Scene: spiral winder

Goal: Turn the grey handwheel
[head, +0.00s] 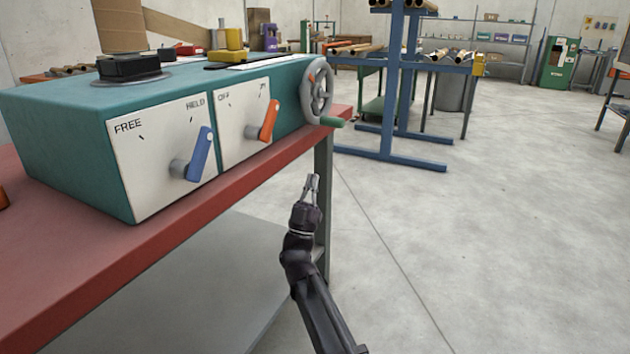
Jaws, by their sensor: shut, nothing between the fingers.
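The grey handwheel (317,90) is mounted at the right end of the teal winder housing (60,130). It has spokes, an orange-red mark near its upper left, and a green crank handle (332,122) at its lower right. My gripper (313,178) is shut and empty.
The housing front has a blue lever (201,153) by FREE and HELD, and an orange lever (269,120) on a second white panel. The red bench top (50,235) juts out below them. A blue rack (400,110) stands behind.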

